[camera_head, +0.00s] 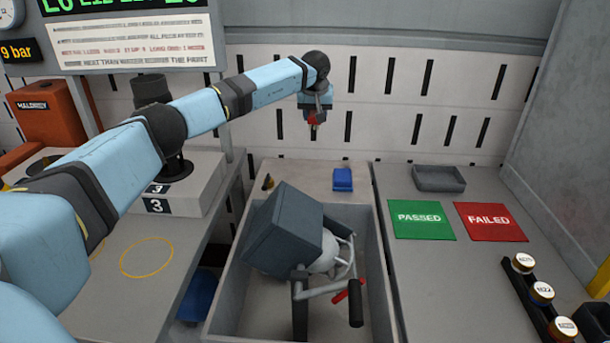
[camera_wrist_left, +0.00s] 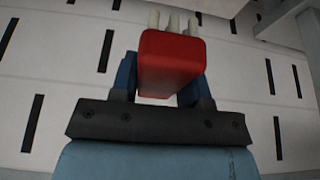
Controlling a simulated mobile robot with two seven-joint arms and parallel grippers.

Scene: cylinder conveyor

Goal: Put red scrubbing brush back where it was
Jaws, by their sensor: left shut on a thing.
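The red scrubbing brush (camera_head: 312,119) is held up in the air in front of the slotted wall in the head view, and looks small there. My left gripper (camera_head: 317,104) is shut on it, with its arm reaching across from the left. In the left wrist view the red block (camera_wrist_left: 172,62) of the brush sits between the two blue fingers, with pale bristles pointing away at the top. My right gripper is not in view.
A grey bin (camera_head: 378,270) holds a tilted dark box (camera_head: 285,228) and a tubular frame with a black grip (camera_head: 355,303). A blue block (camera_head: 342,179) lies behind it. Right are an empty grey tray (camera_head: 438,179), green PASSED (camera_head: 420,219) and red FAILED (camera_head: 490,221) mats. A yellow circle (camera_head: 147,257) marks the left table.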

